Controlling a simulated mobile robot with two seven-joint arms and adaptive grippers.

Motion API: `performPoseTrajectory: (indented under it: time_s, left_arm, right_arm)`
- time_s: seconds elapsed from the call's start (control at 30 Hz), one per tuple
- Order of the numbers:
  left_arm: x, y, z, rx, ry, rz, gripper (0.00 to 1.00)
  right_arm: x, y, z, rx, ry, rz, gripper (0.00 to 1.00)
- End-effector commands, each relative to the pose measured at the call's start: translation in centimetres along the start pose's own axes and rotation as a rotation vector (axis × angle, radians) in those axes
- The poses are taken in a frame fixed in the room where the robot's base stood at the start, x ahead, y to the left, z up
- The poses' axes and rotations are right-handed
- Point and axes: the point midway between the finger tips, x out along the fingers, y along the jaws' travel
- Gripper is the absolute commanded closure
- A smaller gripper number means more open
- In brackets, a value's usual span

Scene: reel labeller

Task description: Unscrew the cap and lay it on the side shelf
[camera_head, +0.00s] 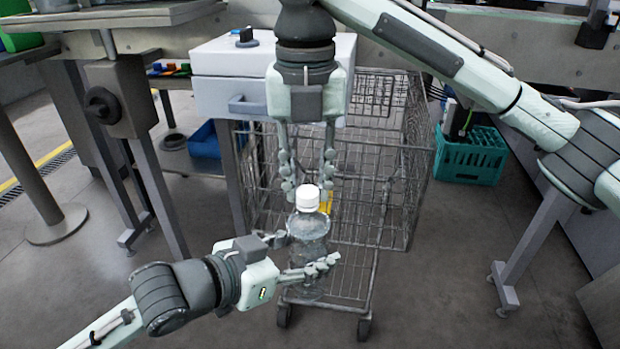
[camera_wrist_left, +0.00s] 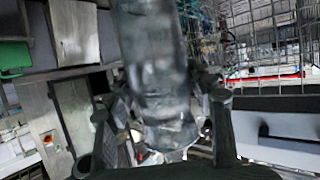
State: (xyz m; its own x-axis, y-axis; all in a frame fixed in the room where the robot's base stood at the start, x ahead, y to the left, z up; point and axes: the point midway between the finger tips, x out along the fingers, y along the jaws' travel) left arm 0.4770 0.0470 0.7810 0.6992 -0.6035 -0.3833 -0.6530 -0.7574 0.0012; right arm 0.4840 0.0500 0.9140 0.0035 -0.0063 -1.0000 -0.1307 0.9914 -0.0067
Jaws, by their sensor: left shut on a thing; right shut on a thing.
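A clear bottle (camera_head: 308,229) stands upright in mid-air in front of the wire cart, with a white cap (camera_head: 307,196) at its top. My left gripper (camera_head: 296,266) is shut around the bottle's body from the left. The bottle (camera_wrist_left: 155,70) fills the middle of the left wrist view, between the fingers of my left gripper (camera_wrist_left: 165,115); its cap is out of that view. My right gripper (camera_head: 308,188) points down from above, its fingers shut on either side of the cap. The cap sits at the bottle's neck; I cannot tell how far it is turned. I cannot tell which surface is the side shelf.
A wire cart (camera_head: 400,225) stands behind and below the bottle. A white cabinet (camera_head: 215,98) with a drawer handle and a dark knob on top is behind my right gripper.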

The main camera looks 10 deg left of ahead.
Motion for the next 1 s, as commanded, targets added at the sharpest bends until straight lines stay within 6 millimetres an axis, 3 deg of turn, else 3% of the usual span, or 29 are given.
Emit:
performPoseTrajectory:
  time_s: [0.13,1.0]
  left_arm:
    - [-0.05,0.17,-0.18,-0.001,0.004,0.004,1.00]
    - [-0.05,0.00,-0.16,0.001,0.004,0.000,1.00]
  right_arm:
    - [-0.08,0.10,0.17,-0.176,-0.006,0.000,1.00]
    - [-0.76,0.08,0.16,-0.173,-0.005,-0.001,1.00]
